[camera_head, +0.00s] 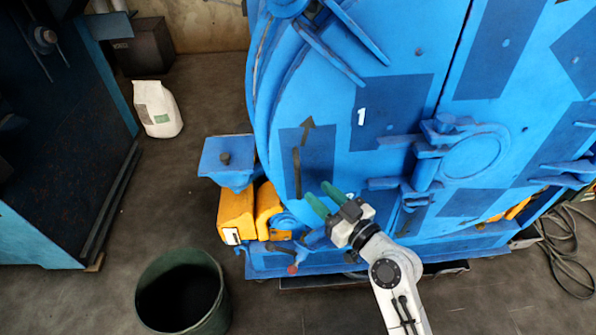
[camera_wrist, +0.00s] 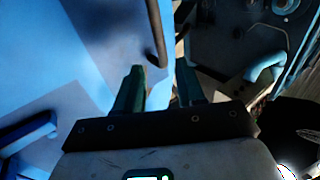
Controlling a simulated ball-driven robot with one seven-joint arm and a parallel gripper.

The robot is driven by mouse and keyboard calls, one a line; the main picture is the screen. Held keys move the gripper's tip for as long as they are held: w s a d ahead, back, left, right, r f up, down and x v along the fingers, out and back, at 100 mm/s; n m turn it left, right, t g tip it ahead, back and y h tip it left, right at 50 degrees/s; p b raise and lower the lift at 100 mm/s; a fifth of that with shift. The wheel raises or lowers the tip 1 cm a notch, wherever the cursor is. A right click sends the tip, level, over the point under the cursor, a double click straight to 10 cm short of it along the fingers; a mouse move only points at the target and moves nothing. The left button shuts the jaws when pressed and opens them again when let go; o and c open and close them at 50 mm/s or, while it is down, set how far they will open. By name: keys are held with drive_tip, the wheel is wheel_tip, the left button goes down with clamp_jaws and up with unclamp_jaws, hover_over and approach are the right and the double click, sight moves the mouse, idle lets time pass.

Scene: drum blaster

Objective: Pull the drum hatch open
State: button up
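The drum hatch (camera_head: 345,150) is a large blue rounded door with darker blue patches and a white number 1, in the head view. It looks closed. A dark upright bar handle (camera_head: 297,172) is on its left part, below a dark arrow. My gripper (camera_head: 318,189) has green fingers and is just right of the handle's lower end. In the wrist view my gripper (camera_wrist: 160,67) is open, its fingers apart with nothing between them. The curved dark handle (camera_wrist: 156,35) ends just ahead of the gap between the fingertips. I cannot tell whether they touch.
A dark green bin (camera_head: 183,290) stands on the floor at lower left. Yellow parts (camera_head: 236,214) and a blue bracket (camera_head: 227,160) project left of the hatch. A white bag (camera_head: 157,109) stands farther back. Dark floor left of the machine is mostly clear. Cables (camera_head: 568,245) lie at right.

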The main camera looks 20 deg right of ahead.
sight(300, 176)
drive_tip(key=p+x, duration=0.1)
drive_tip(key=x, duration=0.8)
drive_tip(key=shift+p, duration=0.3)
drive_tip(key=shift+s+f, duration=0.1)
clamp_jaws()
